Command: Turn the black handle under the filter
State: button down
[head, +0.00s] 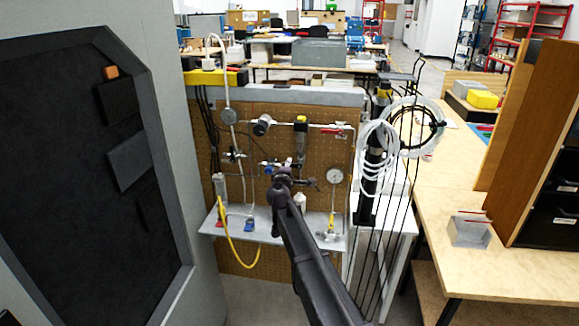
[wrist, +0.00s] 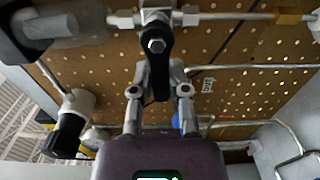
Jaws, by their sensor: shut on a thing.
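The black handle (wrist: 156,68) hangs down from a metal valve fitting with a bolt head, in the upper middle of the wrist view. My gripper (wrist: 160,82) has its two fingers on either side of the handle's lower part and is shut on it. In the head view my gripper (head: 281,180) is at the pegboard, in front of the pipework, and the handle cannot be made out behind it. A yellow-topped cylinder (head: 301,126), which looks like the filter, is mounted on the pipework above my gripper.
The pegboard (head: 235,262) carries thin pipes, a gauge (head: 334,176) and a red-handled valve (head: 338,131). A shelf (head: 262,232) juts out below. Coiled white tubing (head: 377,150) hangs to the right, near a wooden table (head: 500,270). A grey cabinet (head: 175,120) stands close on the left.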

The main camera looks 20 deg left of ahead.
dwell(0.4)
jog(key=c, duration=0.6)
grip_release()
jog(key=shift+s, duration=0.15)
jog(key=v, duration=1.1)
jog(key=shift+s+d, duration=0.2)
jog(key=shift+s, duration=0.1)
